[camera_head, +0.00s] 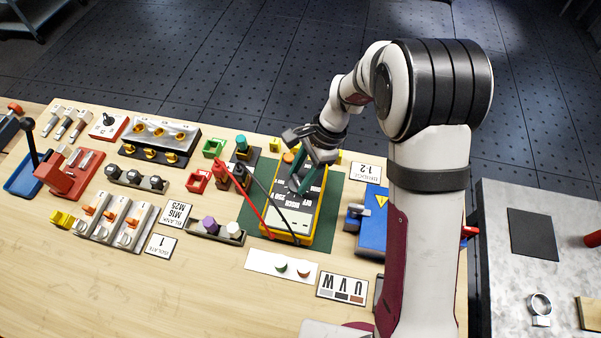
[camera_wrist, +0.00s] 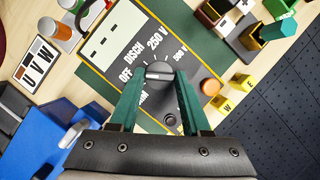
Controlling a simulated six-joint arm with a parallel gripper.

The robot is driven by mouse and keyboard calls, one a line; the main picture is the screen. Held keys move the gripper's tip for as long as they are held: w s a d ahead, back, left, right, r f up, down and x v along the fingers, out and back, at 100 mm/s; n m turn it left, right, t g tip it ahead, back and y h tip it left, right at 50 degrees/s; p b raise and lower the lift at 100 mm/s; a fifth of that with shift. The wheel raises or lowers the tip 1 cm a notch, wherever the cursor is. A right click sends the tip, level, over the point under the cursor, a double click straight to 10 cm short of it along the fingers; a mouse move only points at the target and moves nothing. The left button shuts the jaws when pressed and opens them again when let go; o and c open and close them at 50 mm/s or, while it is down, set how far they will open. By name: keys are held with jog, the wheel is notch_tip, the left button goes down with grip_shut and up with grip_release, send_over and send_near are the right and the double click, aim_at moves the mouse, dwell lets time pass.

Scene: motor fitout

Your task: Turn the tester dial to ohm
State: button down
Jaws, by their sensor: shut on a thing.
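The tester (camera_head: 290,221) is a yellow box with a dark face, lying on a green mat (camera_head: 252,208). Its face also shows in the wrist view (camera_wrist: 107,45), with the labels OFF, DISCH, 250 V and 500 V around the dial. The ohm label (camera_wrist: 142,98) is partly covered by a green finger. The grey dial (camera_wrist: 158,76) sits between my two green fingertips. My gripper (camera_wrist: 159,80) is shut on the dial from above; it also shows over the tester in the head view (camera_head: 303,180). Which label the dial points at I cannot tell.
Red (camera_head: 243,197) and black (camera_head: 274,208) probe leads cross near the tester's left side. A blue box (camera_head: 372,232) stands to its right. A U V W card (camera_head: 342,286) and a white strip with small caps (camera_head: 262,262) lie in front. The front left of the table is clear.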

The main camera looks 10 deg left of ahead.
jog(key=shift+w+a+n+g+h, duration=0.1)
jog(key=shift+n+g+h, duration=0.3)
jog(key=shift+n, duration=1.15)
jog(key=shift+w+a+n+g+h, duration=0.1)
jog(key=shift+n+g+h, duration=0.3)
jog(key=shift+n, duration=1.15)
jog(key=shift+c, duration=1.8)
grip_release()
jog(key=v, duration=1.6)
jog(key=shift+s+a, duration=0.2)
jog(key=shift+a, duration=0.1)
